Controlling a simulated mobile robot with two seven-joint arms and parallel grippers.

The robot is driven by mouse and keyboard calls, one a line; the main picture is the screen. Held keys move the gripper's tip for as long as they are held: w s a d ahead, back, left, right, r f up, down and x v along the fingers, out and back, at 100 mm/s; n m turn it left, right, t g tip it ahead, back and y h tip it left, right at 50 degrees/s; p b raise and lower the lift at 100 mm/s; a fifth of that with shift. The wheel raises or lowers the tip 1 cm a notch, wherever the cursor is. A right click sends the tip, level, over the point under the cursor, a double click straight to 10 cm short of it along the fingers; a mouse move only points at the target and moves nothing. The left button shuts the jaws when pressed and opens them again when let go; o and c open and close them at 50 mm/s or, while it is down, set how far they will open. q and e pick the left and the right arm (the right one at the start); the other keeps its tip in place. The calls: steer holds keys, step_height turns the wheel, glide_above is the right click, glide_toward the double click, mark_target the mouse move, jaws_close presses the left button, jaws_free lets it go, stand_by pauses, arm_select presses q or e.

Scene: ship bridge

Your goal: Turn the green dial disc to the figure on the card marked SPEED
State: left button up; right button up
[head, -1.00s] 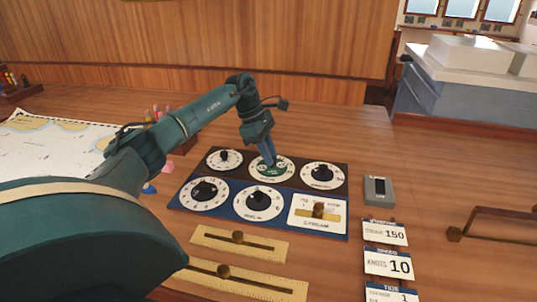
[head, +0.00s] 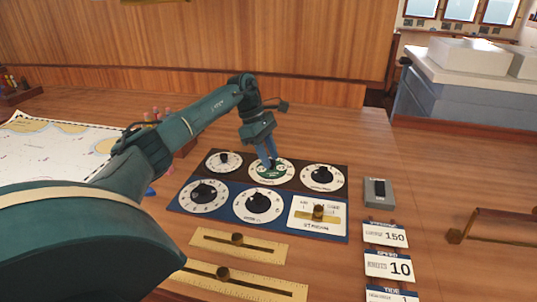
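The green dial disc (head: 262,174) sits in the middle of the panel's back row, inside a white ring with markings. My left gripper (head: 271,164) points down onto the disc, its blue fingertips at the knob and covering part of the disc. Whether the fingers are closed on the knob cannot be made out. The card marked SPEED (head: 388,266) lies right of the panel and reads KNOTS 10. The ring's figures are too small to read. My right gripper is not in view.
Other black-knobbed dials, such as one at right (head: 323,175), flank the disc. Brass sliders (head: 238,244) lie in front. A grey switch box (head: 378,192), other cards and a brass-ended rail (head: 490,227) lie right. A chart (head: 50,150) lies left.

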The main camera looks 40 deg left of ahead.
arm_select(q)
steer(key=shift+o, duration=1)
steer(key=v, duration=1.3)
steer(key=shift+s, duration=0.1)
